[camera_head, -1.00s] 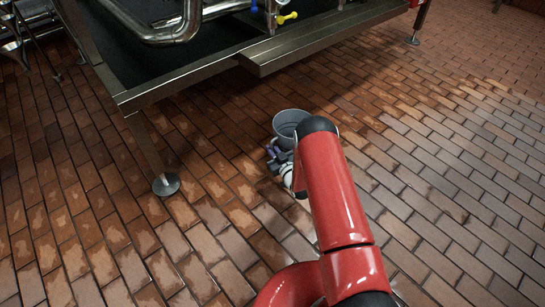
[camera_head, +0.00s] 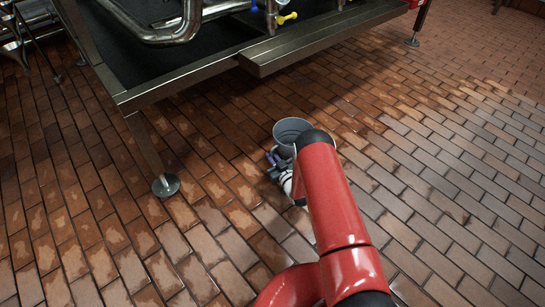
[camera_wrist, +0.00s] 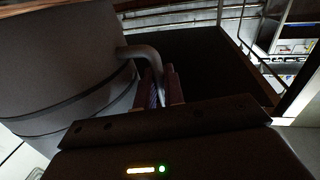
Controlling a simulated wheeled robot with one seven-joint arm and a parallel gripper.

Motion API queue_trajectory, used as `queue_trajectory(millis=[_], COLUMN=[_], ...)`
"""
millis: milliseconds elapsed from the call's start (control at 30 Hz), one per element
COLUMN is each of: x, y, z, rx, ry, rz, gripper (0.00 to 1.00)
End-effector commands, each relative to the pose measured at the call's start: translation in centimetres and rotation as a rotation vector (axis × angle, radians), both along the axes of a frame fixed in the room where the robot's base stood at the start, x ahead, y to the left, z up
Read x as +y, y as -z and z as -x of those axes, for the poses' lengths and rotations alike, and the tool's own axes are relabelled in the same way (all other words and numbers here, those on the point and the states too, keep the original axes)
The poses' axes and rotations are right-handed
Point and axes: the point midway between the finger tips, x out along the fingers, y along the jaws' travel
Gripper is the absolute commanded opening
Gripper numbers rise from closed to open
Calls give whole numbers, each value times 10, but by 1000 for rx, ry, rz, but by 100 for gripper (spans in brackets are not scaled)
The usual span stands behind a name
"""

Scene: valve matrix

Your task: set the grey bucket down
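The grey bucket (camera_head: 291,128) is upright below and in front of the metal frame in the head view, partly hidden behind my red arm. In the wrist view the bucket (camera_wrist: 60,65) fills the left side, with its curved handle (camera_wrist: 148,58) reaching to my fingers. My gripper (camera_head: 273,160) is beside the bucket, on its near side. In the wrist view my gripper (camera_wrist: 162,88) has its fingers close together around the lower end of the handle. The bucket's base is hidden, so I cannot tell whether it touches the floor.
A metal frame (camera_head: 200,80) with pipes and yellow-handled valves (camera_head: 287,17) stands behind the bucket. Its round foot (camera_head: 166,185) is to the left. The brick-tiled floor (camera_head: 450,180) is clear to the right.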

Motion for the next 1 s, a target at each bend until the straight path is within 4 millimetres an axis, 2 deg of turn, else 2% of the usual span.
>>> queue_trajectory(millis=[33, 167, 433, 567, 1000], x=[0, 0, 0, 0, -39], y=[6, 8, 8, -4, -7], z=[1, 1, 2, 1, 85], rx=[5, 7, 9, 8, 8], ry=[2, 2, 2, 1, 3], rz=[5, 6, 7, 7, 4], gripper=[15, 32, 32, 32, 32])
